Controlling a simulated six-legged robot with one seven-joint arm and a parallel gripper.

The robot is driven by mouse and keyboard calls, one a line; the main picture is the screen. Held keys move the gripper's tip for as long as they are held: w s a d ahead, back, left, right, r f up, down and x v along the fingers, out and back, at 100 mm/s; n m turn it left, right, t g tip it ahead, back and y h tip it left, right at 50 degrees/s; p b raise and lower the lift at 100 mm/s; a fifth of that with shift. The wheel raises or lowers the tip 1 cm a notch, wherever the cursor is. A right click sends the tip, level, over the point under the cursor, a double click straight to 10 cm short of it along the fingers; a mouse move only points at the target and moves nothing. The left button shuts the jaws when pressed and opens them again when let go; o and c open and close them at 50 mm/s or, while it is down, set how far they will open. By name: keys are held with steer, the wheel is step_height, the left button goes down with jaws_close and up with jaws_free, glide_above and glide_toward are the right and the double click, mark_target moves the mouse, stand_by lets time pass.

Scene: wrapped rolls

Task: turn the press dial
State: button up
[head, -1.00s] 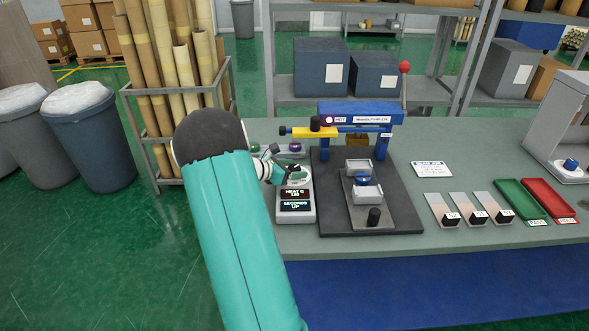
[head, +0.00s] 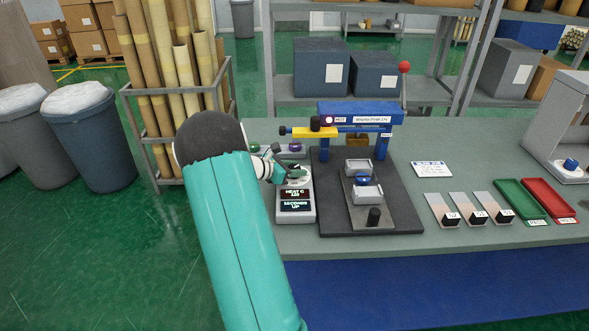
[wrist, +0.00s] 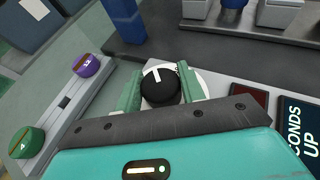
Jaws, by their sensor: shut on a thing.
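The press dial is a black round knob with a white pointer mark (wrist: 160,87), set on a white disc on the control box (head: 296,211). In the wrist view the green fingers of my gripper (wrist: 160,92) stand on both sides of the knob, shut on it. In the head view my gripper (head: 294,176) is at the top of the box, and the knob is mostly hidden by it. The box has two dark displays, the upper reading HEAT C (head: 296,194) and the lower SECONDS UP (head: 296,206).
The blue press (head: 350,108) with its yellow bar (head: 305,132) stands right beside the box on a dark base (head: 398,200). A green knob (wrist: 27,142) and a purple knob (wrist: 86,64) sit on a rail to the left. Sample strips and trays lie farther right.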

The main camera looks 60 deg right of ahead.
steer(key=m+g+y, duration=0.4)
steer(key=m, duration=0.1)
steer(key=shift+w, duration=0.1)
steer(key=shift+m+g+y, duration=0.8)
steer(key=shift+m+y, duration=0.8)
steer(key=shift+y, duration=0.2)
steer(key=o, duration=1)
